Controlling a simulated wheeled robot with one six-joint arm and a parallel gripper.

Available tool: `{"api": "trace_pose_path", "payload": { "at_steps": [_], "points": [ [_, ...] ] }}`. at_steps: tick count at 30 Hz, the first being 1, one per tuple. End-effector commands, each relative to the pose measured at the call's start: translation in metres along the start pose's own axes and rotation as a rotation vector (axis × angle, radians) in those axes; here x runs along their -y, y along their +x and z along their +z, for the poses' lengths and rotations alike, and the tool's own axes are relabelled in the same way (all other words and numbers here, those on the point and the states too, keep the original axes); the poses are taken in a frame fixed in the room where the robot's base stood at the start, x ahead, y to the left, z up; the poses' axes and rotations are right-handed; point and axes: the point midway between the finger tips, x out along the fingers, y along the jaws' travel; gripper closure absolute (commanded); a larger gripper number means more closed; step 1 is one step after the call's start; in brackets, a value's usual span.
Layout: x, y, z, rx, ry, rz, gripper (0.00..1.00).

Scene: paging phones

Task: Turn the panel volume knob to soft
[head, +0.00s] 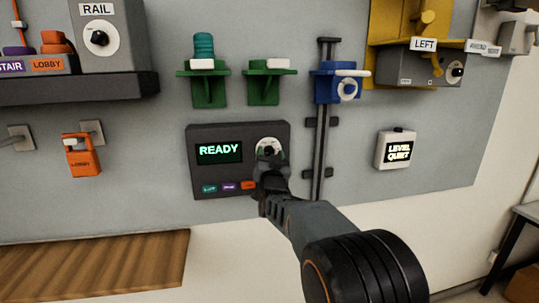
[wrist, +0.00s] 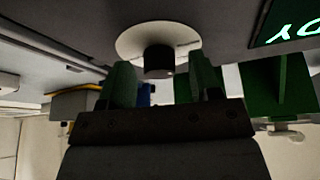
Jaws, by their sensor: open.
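The dark panel (head: 236,187) is on the grey wall, with a lit READY screen (head: 219,153) at its left. Its volume knob is a black cylinder on a round white dial (head: 268,142). My gripper (head: 269,160) is in front of the dial and covers part of it. In the wrist view the picture is upside down, and the black knob (wrist: 159,61) stands between the two fingers of my open gripper (wrist: 160,84). I cannot tell whether a finger touches it. The knob's setting cannot be read.
A small white box (head: 397,150) at the right reads LEVEL QUIET. Small coloured buttons (head: 229,188) line the panel's lower edge. A dark vertical rail (head: 319,150) with a blue holder (head: 336,84) stands just right of the panel. Two green brackets (head: 210,92) are above it.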

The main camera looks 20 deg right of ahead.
Motion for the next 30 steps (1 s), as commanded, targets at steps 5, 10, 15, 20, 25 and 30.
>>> {"api": "trace_pose_path", "payload": {
  "at_steps": [5, 10, 15, 20, 25, 30],
  "points": [
    [-0.0002, 0.0005, 0.0003, 0.0, 0.0, 0.0, 0.42],
    [-0.0002, 0.0003, 0.0002, 0.0, 0.0, 0.0, 0.51],
    [-0.0002, 0.0002, 0.0001, 0.0, 0.0, 0.0, 0.67],
    [-0.0002, 0.0002, 0.0001, 0.0, 0.0, 0.0, 0.83],
    [-0.0001, 0.0001, 0.0002, 0.0, 0.001, 0.001, 0.92],
    [-0.0003, -0.0005, 0.0012, -0.001, 0.026, 0.011, 0.92]
  ]
}}
